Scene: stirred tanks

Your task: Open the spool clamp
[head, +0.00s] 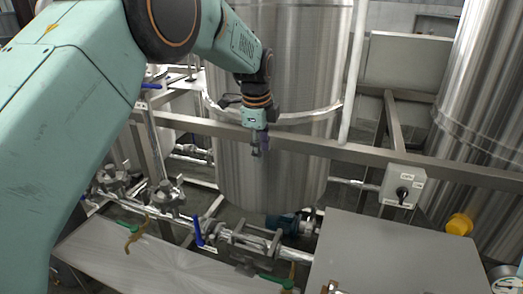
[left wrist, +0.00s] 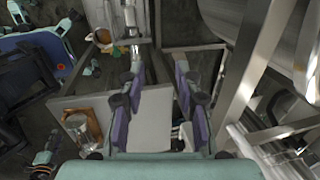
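My left gripper (head: 257,145) hangs in front of the large steel tank, above and apart from the pipe run. In the left wrist view its two purple-grey fingers (left wrist: 160,95) stand wide apart with nothing between them. A pipe section with bolted-looking flanges and clamp-like fittings (head: 255,243) lies low in front of the tank, right of a blue lever handle (head: 197,231). I cannot tell which fitting is the spool clamp or whether it is shut. My right gripper is not recognisable in either view.
The steel tank (head: 270,180) stands behind a horizontal frame rail (head: 400,165). A grey switch box (head: 402,187) is at the right. Flat grey panels (head: 390,260) fill the lower right. Green-handled valves (head: 280,281) and a yellow cap (head: 459,224) are nearby.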

